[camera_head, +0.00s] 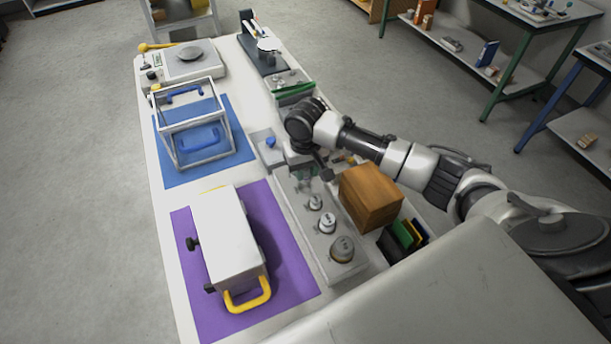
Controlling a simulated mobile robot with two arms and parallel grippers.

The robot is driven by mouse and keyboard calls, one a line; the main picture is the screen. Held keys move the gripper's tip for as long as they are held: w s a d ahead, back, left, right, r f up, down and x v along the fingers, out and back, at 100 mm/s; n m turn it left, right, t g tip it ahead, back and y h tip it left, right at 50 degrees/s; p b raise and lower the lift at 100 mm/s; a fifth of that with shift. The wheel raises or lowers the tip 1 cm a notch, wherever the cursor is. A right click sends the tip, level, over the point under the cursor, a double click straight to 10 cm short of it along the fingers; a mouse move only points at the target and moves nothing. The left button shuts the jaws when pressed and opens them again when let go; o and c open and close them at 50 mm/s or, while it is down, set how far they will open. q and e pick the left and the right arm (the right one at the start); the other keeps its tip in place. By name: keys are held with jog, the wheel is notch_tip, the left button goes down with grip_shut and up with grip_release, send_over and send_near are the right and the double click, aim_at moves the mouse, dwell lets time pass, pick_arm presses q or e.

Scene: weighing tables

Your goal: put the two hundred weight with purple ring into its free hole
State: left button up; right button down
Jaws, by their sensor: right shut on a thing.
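A pale weight tray (294,217) runs along the right part of the white table. A large grey weight (342,249) stands at its near end, with smaller metal weights (327,223) and (315,202) in a row behind it. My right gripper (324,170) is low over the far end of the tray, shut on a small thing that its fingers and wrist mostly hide. I cannot make out a purple ring or a free hole from here. My left gripper is not in view.
A brown wooden box (370,196) stands close right of the tray, with coloured folders (404,236) nearer. A white case with a yellow handle (232,245) lies on a purple mat (295,266). A glass-sided frame (196,128) stands on a blue mat (172,178).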

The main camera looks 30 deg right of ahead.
aim_at(305, 171)
notch_tip(305, 171, down, 3)
jog(key=shift+r, duration=0.2)
jog(key=shift+f+p, duration=0.3)
jog(key=c, duration=0.9)
grip_release()
jog(key=shift+f, duration=0.1)
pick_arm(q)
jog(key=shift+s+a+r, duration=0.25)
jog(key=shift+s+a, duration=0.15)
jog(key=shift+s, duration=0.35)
pick_arm(e)
jog(key=shift+o, duration=0.2)
notch_tip(305, 171, up, 12)
jog(key=shift+r+b, duration=0.1)
jog(key=shift+b, duration=0.45)
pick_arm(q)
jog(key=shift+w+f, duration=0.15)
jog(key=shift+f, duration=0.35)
